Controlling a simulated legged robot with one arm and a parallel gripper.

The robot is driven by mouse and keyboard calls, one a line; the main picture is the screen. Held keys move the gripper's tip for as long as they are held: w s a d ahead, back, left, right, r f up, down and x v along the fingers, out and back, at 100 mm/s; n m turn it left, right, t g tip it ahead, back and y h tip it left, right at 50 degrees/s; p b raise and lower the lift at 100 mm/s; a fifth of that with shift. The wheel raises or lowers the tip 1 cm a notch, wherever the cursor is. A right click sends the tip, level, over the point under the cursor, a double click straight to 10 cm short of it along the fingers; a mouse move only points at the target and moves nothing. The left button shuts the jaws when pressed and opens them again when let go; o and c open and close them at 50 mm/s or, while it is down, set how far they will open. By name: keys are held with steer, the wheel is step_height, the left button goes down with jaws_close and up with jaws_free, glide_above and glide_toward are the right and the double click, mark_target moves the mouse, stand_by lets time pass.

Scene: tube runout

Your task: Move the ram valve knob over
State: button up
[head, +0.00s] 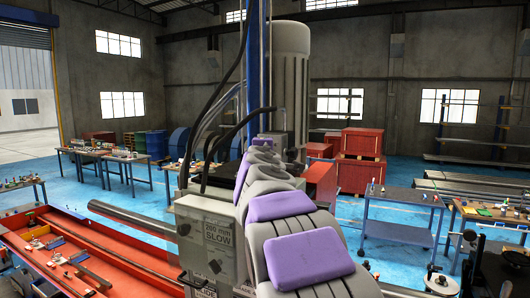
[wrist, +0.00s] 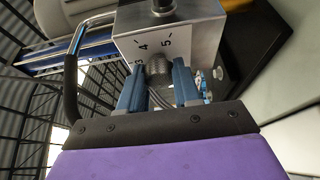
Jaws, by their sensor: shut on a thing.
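In the wrist view the ram valve knob (wrist: 158,66) is a dark ribbed piece below a metal block (wrist: 165,38) marked 3, 4 and 5. My gripper (wrist: 158,84) has its two blue fingers on either side of the knob and is shut on it. The knob's lower part lies between the fingers. In the head view my grey arm with purple pads covers the gripper and the knob.
A metal tube (head: 130,218) runs out to the left over a red trough (head: 60,255) holding small parts. Dark hoses (head: 205,125) rise behind the grey box. A blue cart (head: 400,213) and red crates (head: 361,160) stand farther right. Blue floor between them is free.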

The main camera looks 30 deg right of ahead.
steer(key=o, duration=0.7)
steer(key=shift+f, duration=0.35)
steer(key=o, duration=0.4)
steer(key=shift+w+r, duration=0.1)
steer(key=shift+w, duration=0.15)
steer(key=shift+c, duration=0.2)
steer(key=b+v, duration=0.3)
steer(key=v, duration=1.4)
steer(key=shift+a, duration=0.3)
steer(key=s+d+f+m+g+y+b, duration=0.1)
steer(key=s+f+m+g+b, duration=0.25)
steer(key=f, duration=0.85)
steer(key=s+d+f+m+g+y+b, duration=0.1)
steer(key=s+f+m+g+b, duration=0.3)
steer(key=f, duration=0.9)
steer(key=s+f+m+g+b, duration=0.15)
steer(key=s+f+b, duration=0.35)
steer(key=f, duration=0.7)
steer(key=s+a+f+m+g+y+b, duration=0.1)
steer(key=s+a+f+g+y+b, duration=0.2)
steer(key=s+a+f+b, duration=0.3)
steer(key=s+a+f+m+g+y+b, duration=0.2)
steer(key=s+a+f+g+b, duration=0.3)
steer(key=s+f, duration=1.2)
step_height(320, 180, down, 7)
steer(key=a+y, duration=0.1)
steer(key=a, duration=0.2)
steer(key=shift+s+g+y+b, duration=0.25)
steer(key=shift+g+y+b, duration=0.05)
steer(key=shift+y+b, duration=0.1)
